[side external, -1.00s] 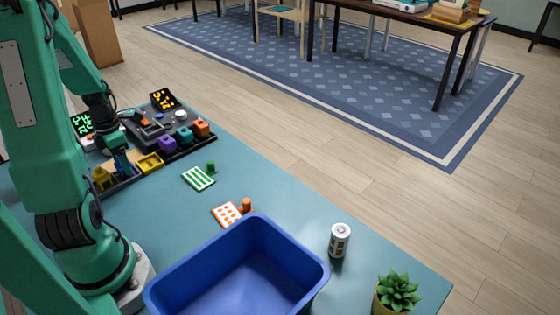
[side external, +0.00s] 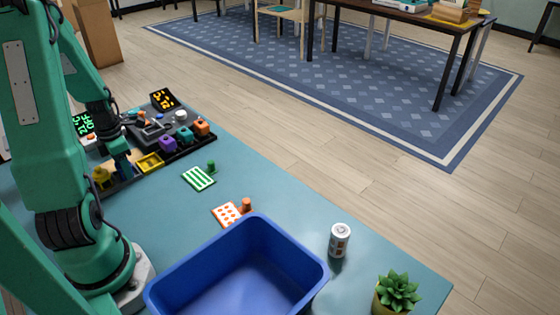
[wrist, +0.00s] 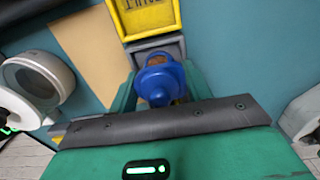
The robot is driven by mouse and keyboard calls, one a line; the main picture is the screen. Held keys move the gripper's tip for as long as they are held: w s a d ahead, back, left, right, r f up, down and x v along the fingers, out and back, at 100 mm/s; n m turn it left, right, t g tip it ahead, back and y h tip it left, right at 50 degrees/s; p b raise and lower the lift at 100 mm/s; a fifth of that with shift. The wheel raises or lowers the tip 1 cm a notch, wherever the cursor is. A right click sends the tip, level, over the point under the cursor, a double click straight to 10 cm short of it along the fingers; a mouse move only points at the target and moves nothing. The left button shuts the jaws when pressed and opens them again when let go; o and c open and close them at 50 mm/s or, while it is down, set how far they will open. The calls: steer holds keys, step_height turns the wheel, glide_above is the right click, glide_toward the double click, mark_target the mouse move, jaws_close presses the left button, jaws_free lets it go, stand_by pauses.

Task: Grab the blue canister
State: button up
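The blue canister (wrist: 158,82) shows in the wrist view between my two green fingers, with a brownish patch on its upper part. It stands upright in front of a grey compartment. In the side view the blue canister (side external: 121,164) is small and partly covered by my gripper (side external: 118,146), which points down at the left end of the table. In the wrist view my gripper (wrist: 160,88) has a finger on each side of the canister. The fingers are apart and I see no clear grip on it; their tips are partly hidden.
A yellow bin (wrist: 145,18) lies just beyond the canister. Purple, teal and orange pieces sit in a dark rack (side external: 186,144) nearby. A large blue tub (side external: 180,285), a white can (side external: 339,241) and a potted plant (side external: 397,292) stand nearer.

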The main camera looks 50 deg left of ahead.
steer(key=shift+r, duration=0.2)
steer(key=shift+r, duration=0.85)
step_height(320, 180, up, 2)
steer(key=shift+r, duration=0.1)
steer(key=w+d+r, duration=0.6)
steer(key=d, duration=0.4)
steer(key=shift+r, duration=0.4)
steer(key=shift+r, duration=0.15)
